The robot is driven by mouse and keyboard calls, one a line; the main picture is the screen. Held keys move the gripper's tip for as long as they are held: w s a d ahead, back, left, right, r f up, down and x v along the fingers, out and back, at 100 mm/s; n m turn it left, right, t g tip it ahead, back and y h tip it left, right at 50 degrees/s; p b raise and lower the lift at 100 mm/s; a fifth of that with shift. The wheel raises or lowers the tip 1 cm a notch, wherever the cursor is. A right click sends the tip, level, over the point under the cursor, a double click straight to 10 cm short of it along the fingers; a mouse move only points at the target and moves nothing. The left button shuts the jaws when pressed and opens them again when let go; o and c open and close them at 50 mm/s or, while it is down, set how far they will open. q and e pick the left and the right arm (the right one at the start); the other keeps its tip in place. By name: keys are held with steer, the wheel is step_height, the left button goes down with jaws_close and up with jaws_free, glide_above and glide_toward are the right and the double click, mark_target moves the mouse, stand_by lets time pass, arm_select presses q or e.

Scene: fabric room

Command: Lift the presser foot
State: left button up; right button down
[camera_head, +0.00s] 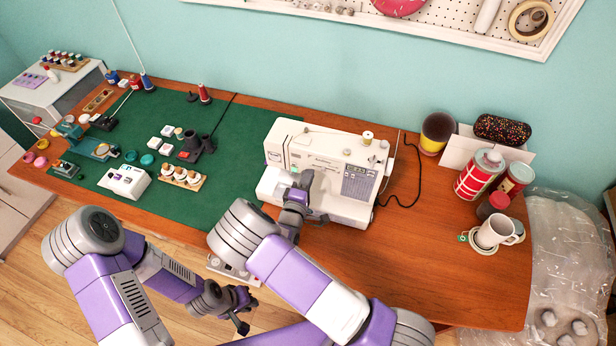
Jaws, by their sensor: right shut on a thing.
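The white sewing machine (345,155) stands upright on the table, right of its middle. My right gripper (303,184) reaches into the opening under its arm, by the needle area. It is shut on a small part there, likely the presser foot lever; my gripper hides this part and the presser foot. My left gripper (243,312) hangs low in front of the table's front edge, away from the machine. Its fingers are too small and dark to tell whether they are open.
A green mat (225,140) with sewing supplies covers the table's left side. A black cable (408,180) lies right of the machine. Red-and-white cans (478,174) and a white mug (495,232) stand at the right. The front right of the table (430,270) is clear.

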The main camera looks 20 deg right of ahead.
stand_by(0.3)
steer(key=c, duration=1.3)
jaws_free()
steer(key=shift+r, duration=0.1)
